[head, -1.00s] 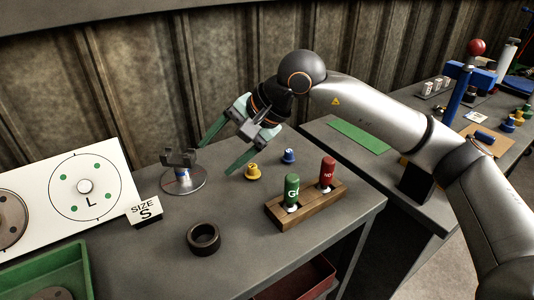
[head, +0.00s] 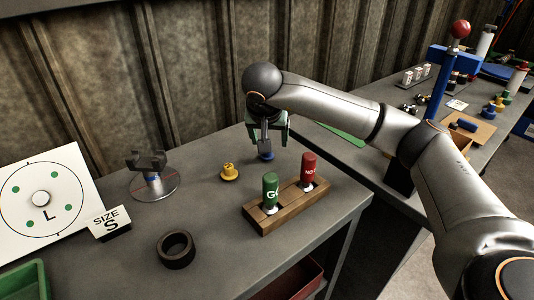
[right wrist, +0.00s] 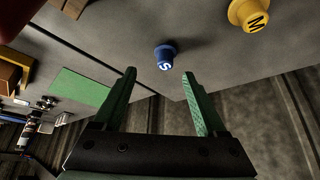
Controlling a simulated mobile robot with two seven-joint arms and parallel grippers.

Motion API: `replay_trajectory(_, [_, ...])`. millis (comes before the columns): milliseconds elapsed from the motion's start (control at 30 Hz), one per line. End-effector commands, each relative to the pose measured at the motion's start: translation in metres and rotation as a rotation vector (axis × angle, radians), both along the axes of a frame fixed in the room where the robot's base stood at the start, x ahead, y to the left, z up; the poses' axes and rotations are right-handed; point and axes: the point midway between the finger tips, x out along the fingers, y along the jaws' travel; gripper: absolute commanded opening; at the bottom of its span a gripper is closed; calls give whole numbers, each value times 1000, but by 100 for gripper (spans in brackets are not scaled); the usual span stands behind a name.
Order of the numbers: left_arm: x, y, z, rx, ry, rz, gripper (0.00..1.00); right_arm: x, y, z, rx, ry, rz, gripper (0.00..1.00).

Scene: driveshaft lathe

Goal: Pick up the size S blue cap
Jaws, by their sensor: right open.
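The blue cap (head: 266,155) marked S stands on the grey table, partly hidden behind my right gripper in the head view. It shows whole in the right wrist view (right wrist: 165,56), ahead of the fingertips and roughly between their lines. My right gripper (head: 267,139) hangs over the cap with its fingers pointing down. In the right wrist view its green fingers (right wrist: 158,72) are apart, with nothing between them. My left gripper is not in view.
A yellow cap (head: 229,173) marked M stands left of the blue cap. A wooden block (head: 285,208) with green and red gauges is in front. A metal stand (head: 153,185), a SIZE S sign (head: 109,222) and a dark ring (head: 175,250) are farther left. The wall is behind.

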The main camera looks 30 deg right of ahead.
Motion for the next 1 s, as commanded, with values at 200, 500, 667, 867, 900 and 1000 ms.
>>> replay_trajectory(200, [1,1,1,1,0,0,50,11,-3,-23,2,4,-2,74])
replay_trajectory(500, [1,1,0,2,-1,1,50,23,-11,-48,0,0,-1,74])
replay_trajectory(667, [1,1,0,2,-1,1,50,24,-11,-48,1,-1,0,74])
replay_trajectory(867, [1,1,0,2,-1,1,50,23,-11,-48,1,-1,0,55])
replay_trajectory(900, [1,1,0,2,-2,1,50,23,-11,-48,1,-1,0,50])
replay_trajectory(1000, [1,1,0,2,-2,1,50,23,-11,-48,1,-1,0,39])
